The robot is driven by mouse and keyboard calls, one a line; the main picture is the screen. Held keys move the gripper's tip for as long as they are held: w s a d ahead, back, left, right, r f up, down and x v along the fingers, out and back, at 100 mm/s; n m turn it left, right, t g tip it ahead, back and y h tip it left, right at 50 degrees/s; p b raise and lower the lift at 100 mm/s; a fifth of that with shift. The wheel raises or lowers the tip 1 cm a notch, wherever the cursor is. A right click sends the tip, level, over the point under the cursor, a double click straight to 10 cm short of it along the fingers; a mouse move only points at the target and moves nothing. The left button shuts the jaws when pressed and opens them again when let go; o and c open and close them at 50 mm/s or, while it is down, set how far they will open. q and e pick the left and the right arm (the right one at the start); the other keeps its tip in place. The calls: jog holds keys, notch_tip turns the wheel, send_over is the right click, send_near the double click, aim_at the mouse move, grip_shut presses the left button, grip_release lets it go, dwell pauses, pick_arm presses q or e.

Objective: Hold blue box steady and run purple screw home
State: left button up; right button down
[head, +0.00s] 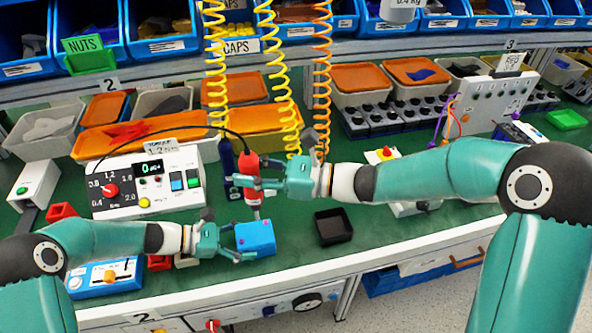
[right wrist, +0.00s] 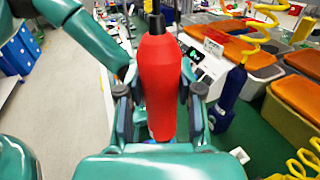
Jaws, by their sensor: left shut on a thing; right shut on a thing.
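The blue box (head: 258,236) sits near the front edge of the green bench in the head view. My left gripper (head: 241,242) is shut on it from the left. My right gripper (head: 248,182) is shut on a red power screwdriver (head: 249,164), which stands roughly upright above the box. The red screwdriver body (right wrist: 158,85) also fills the middle of the right wrist view, between the fingers. Its tip points down at the top of the box; I cannot tell whether it touches.
A torque controller (head: 148,184) with a red knob stands behind left. A black tray (head: 333,227) lies right of the box. A dark blue tool (head: 229,168) hangs beside the screwdriver, near yellow coiled cords (head: 280,80). Orange-lidded bins (head: 262,121) line the back.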

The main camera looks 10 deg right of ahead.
jog(key=shift+s+a+f+n+g+y, duration=0.15)
jog(key=shift+s+a+f+n+g, duration=0.3)
jog(key=shift+a, duration=0.3)
jog(key=shift+s+a+f+n+g+y, duration=0.2)
jog(key=shift+a+f+g, duration=0.35)
jog(key=shift+a, duration=0.25)
jog(key=shift+s+a+f+n+g+y, duration=0.15)
jog(key=shift+s+a+f+n+g, duration=0.3)
jog(key=shift+a, duration=0.3)
jog(key=shift+w, duration=0.15)
pick_arm(q)
jog(key=o, duration=1)
jog(key=c, duration=0.8)
jog(key=shift+c, duration=1)
pick_arm(e)
jog(key=c, duration=1.3)
grip_release()
grip_shut()
